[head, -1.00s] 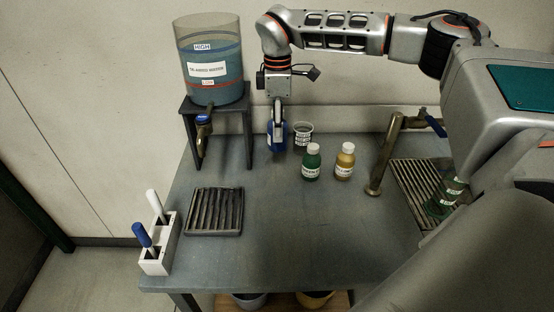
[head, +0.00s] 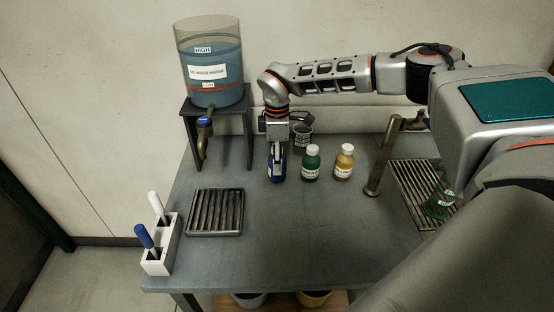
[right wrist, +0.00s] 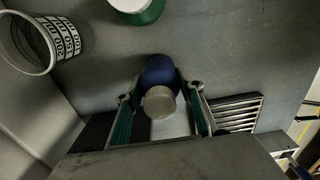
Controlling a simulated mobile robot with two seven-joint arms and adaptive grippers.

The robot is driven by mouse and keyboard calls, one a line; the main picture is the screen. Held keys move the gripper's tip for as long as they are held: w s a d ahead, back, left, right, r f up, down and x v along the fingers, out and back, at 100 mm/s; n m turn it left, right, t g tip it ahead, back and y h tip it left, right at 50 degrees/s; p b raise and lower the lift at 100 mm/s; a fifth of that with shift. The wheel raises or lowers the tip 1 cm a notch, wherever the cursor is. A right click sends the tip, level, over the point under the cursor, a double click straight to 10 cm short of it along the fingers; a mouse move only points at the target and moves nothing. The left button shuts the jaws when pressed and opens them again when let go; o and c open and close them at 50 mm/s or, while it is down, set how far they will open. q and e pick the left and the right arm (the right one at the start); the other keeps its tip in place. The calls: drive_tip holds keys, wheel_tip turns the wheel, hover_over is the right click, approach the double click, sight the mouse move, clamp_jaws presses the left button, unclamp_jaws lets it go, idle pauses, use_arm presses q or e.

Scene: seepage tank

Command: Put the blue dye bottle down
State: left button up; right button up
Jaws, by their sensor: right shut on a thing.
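The blue dye bottle (head: 277,172) stands upright on or just above the grey table, left of the green bottle; I cannot tell if its base touches. My right gripper (head: 278,155) points down over it and is shut on it. In the right wrist view the blue bottle (right wrist: 159,80), with its pale cap, sits between the two fingers of the gripper (right wrist: 160,110). My left gripper is not in view.
A green bottle (head: 311,163) and a yellow bottle (head: 344,162) stand to the right. A labelled cup (head: 302,136) is behind. A tank (head: 210,65) on a stand (head: 248,130), a drain grate (head: 215,212) and a pen holder (head: 160,256) are left. The front middle of the table is clear.

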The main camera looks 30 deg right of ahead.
drive_tip(key=shift+f, duration=0.1)
drive_tip(key=o, duration=1)
drive_tip(key=shift+c, duration=0.2)
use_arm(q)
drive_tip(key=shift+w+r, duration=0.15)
use_arm(e)
drive_tip(key=shift+o, duration=1.3)
drive_tip(key=shift+r, duration=0.4)
wheel_tip(320, 180, up, 10)
drive_tip(key=shift+r+b, duration=0.1)
drive_tip(key=shift+b, duration=0.7)
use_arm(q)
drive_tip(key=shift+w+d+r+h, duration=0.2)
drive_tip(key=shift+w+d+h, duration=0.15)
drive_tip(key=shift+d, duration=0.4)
use_arm(e)
drive_tip(key=shift+r, duration=0.65)
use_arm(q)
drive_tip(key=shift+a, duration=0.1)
use_arm(e)
drive_tip(key=shift+f, duration=0.1)
